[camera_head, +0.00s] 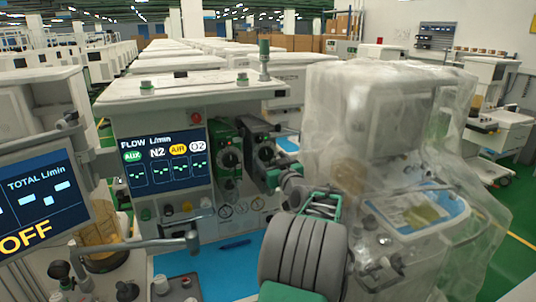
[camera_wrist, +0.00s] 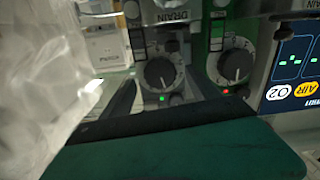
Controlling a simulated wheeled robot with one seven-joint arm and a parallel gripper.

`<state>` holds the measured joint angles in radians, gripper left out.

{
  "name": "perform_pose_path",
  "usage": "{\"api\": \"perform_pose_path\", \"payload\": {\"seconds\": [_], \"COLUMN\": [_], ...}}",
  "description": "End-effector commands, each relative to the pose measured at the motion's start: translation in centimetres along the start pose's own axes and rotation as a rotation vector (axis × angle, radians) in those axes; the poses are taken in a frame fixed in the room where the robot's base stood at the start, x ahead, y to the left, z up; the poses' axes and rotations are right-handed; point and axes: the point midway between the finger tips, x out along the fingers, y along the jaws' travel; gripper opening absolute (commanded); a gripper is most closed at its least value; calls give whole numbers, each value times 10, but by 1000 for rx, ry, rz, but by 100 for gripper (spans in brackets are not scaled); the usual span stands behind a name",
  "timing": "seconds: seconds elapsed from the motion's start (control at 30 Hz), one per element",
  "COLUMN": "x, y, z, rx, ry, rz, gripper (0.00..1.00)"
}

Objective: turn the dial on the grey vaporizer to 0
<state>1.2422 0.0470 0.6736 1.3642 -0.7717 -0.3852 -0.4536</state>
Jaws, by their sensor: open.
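The grey vaporizer (camera_head: 259,145) is on the cart's front, right of the green vaporizer (camera_head: 226,150). Its round dark dial (camera_head: 265,153) faces out in the head view. In the wrist view, which looks upside down, the grey vaporizer's dial (camera_wrist: 160,73) is left of centre with a green light beside it. The green vaporizer's dial (camera_wrist: 235,66) has a red light. The dial settings are too small to read. My gripper (camera_head: 281,180) is open, just below and right of the grey dial, apparently not touching it. My arm hides part of the cart's lower right.
A plastic-draped machine (camera_head: 385,130) stands close on the right of my arm. A screen (camera_head: 162,161) is left of the vaporizers. A blue work surface (camera_head: 215,275) with a pen (camera_head: 235,244) lies below. A second screen (camera_head: 40,205) is at far left.

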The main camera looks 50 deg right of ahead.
Motion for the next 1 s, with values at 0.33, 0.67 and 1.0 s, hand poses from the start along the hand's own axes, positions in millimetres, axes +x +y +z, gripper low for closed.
{"api": "perform_pose_path", "payload": {"seconds": [0.33, 0.67, 1.0], "x": [28, 27, 27], "y": [0, 0, 0], "z": [0, 0, 0], "rx": [2, 2, 2], "ry": [-1, 0, -1], "rz": [0, 0, 0], "gripper": [70, 52, 25]}}
